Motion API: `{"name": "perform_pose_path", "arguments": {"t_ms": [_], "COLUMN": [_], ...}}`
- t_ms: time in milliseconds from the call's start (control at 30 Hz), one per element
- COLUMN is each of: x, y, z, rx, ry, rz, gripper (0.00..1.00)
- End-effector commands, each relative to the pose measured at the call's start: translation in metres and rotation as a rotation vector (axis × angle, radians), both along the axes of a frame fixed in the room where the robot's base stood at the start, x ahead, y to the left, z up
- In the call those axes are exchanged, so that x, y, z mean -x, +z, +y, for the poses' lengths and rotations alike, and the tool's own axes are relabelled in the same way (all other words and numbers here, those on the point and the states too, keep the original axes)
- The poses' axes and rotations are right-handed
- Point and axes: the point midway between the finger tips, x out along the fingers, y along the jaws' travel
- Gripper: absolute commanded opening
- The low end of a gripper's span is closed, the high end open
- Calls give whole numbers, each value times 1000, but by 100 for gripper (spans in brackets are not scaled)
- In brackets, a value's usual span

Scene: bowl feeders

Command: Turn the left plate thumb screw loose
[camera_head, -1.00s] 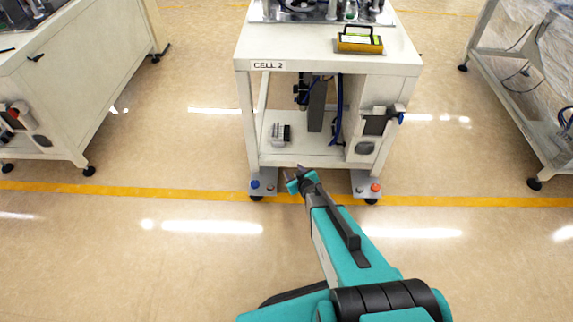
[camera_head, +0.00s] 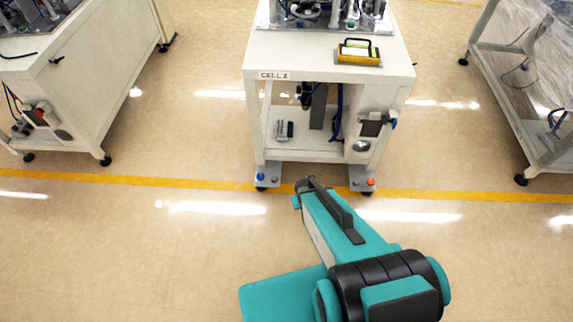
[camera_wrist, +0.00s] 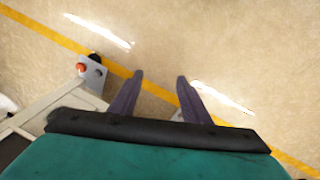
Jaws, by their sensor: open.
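In the head view, the left foot plate (camera_head: 268,178) of the CELL 2 cart carries a blue thumb screw (camera_head: 261,176). The right foot plate (camera_head: 362,179) carries an orange-red knob (camera_head: 371,181). My gripper (camera_wrist: 160,76) is open and empty in the wrist view, its two dark fingers over bare floor. The orange-red knob (camera_wrist: 81,67) and its plate (camera_wrist: 93,76) show left of the fingers there. A pale bit behind the right finger may be the left plate; the blue screw is not visible there. In the head view my gripper is hidden behind my arm.
The CELL 2 cart (camera_head: 330,60) stands ahead with a yellow-black device (camera_head: 358,52) on top and an open lower shelf. White machine carts stand at left (camera_head: 85,80) and right (camera_head: 530,110). Floor is clear between them, crossed by a yellow line (camera_head: 440,195).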

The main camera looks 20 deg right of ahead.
Motion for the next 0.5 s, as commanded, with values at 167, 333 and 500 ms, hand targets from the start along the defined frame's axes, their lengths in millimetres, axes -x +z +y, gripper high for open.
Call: {"name": "perform_pose_path", "arguments": {"t_ms": [167, 333, 500], "x": [60, 114, 160], "y": [44, 83, 120], "z": [21, 43, 65], "rx": [-44, -100, -158], "ry": [-25, -38, -41], "rz": [177, 346, 496], "gripper": [43, 43, 43]}}
